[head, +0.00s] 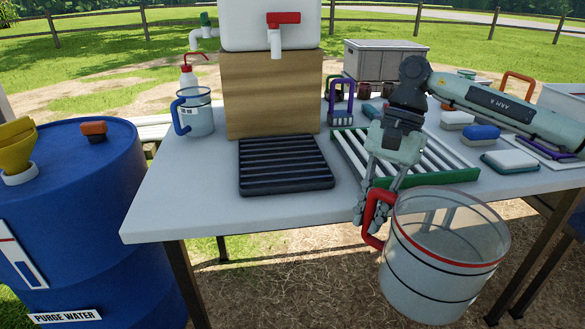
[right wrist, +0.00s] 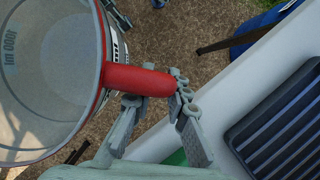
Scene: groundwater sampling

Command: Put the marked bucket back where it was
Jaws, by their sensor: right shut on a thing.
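A clear bucket (head: 445,262) with a red band, dark lines and a red handle hangs upright in front of the table's front edge, over the ground. My right gripper (head: 367,212) is shut on the red handle, at the bucket's left side. In the right wrist view the gripper (right wrist: 160,98) closes around the red handle (right wrist: 140,80), and the bucket (right wrist: 45,75) fills the left, with printed marks on its wall. Its inside looks empty. Another clear container with a blue handle (head: 198,118) stands on the table at the left. My left gripper is not visible.
The white table (head: 195,213) holds a black ribbed tray (head: 286,166) below a red-tapped tank (head: 272,25), and a green-ended rack (head: 425,182) with white bars behind my gripper. Brushes (head: 481,132) and trays lie at right. A blue drum (head: 90,200) stands left. The table's front left is clear.

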